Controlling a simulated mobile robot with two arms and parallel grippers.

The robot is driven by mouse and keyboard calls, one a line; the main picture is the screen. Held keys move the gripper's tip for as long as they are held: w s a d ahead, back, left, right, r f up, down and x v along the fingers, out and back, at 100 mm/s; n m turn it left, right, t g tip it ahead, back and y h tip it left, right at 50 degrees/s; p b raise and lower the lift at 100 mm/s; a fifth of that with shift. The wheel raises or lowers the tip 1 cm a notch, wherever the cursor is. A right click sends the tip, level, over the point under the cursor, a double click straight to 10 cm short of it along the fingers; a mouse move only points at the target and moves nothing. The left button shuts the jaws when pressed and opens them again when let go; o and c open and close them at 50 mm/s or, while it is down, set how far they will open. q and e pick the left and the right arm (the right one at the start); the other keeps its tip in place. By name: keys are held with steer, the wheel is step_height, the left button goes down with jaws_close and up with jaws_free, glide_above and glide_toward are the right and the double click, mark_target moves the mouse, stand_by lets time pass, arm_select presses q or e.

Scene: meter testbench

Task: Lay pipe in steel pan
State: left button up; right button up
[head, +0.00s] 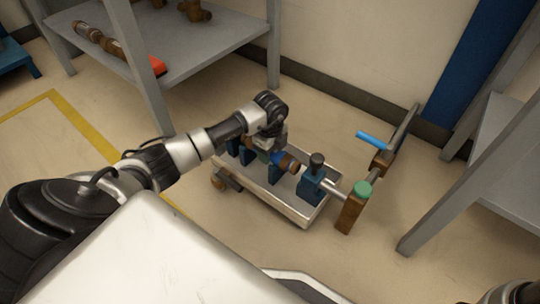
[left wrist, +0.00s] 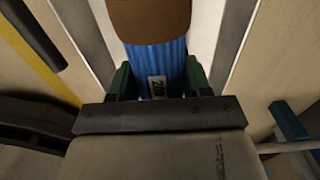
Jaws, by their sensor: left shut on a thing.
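A pipe piece (head: 290,163) with a brown end and a blue section is in my left gripper (head: 270,150), above the low bench. In the left wrist view, the blue ribbed section (left wrist: 156,62) carries a small white label. The green fingers of my left gripper (left wrist: 158,82) are shut on either side of it. A pale steel pan (head: 285,211) seems to form the bench's top, with dark blue supports (head: 312,184) standing in it. I cannot tell whether the pipe touches the supports.
Brown posts, one with a green cap (head: 362,188), and a bright blue handle (head: 372,140) stand at the bench's right end. A grey shelf (head: 215,50) at upper left holds brown pipework (head: 100,40) and a red item (head: 157,66). Another grey shelf (head: 490,160) stands at right.

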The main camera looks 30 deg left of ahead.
arm_select(q)
steer(key=shift+r, duration=0.15)
steer(key=o, duration=1.3)
steer(key=shift+f, duration=0.2)
